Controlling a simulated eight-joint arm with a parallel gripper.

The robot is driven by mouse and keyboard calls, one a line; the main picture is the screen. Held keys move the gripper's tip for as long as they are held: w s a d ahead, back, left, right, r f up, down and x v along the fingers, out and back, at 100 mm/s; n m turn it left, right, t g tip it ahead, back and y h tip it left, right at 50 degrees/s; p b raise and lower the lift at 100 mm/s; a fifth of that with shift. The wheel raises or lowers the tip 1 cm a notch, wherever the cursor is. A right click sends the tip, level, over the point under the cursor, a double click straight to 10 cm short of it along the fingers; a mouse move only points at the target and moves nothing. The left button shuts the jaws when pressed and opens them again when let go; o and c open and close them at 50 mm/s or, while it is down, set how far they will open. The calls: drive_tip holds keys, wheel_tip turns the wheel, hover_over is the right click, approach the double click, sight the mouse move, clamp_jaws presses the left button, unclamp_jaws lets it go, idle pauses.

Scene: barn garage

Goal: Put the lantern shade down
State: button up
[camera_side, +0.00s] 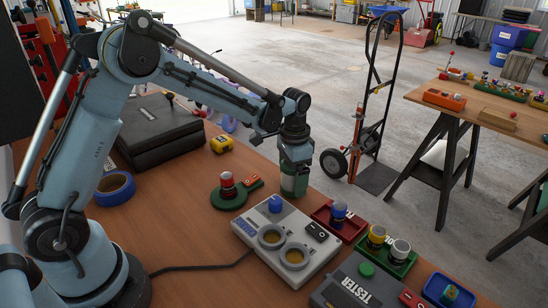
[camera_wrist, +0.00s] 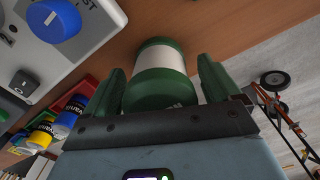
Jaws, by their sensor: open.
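A green and white cylinder (camera_wrist: 160,72), which I take for the lantern shade, is between my gripper's fingers in the wrist view. It has a pale middle band and green ends. My gripper (camera_wrist: 160,66) is open, with one green finger on each side of it. In the side view my gripper (camera_side: 294,180) points down at the tabletop near its right edge, where green and pale surfaces show under the wrist. The cylinder seems to be at the wooden table; its contact with the top is hidden.
A green paddle-shaped holder (camera_side: 233,195) with a red-topped piece is to the left. Red (camera_side: 345,232) and green (camera_side: 382,262) trays stand to the right. A hand truck (camera_side: 372,130) is beyond the table edge.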

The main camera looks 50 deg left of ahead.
wheel_tip(320, 180, up, 12)
drive_tip(key=shift+r, duration=0.1)
drive_tip(key=s+a+n+t, duration=0.1)
drive_tip(key=s+n+t, duration=0.3)
drive_tip(key=s, duration=1.3)
drive_tip(key=t, duration=0.3)
drive_tip(key=shift+f+n, duration=0.25)
drive_tip(key=shift+n, duration=0.05)
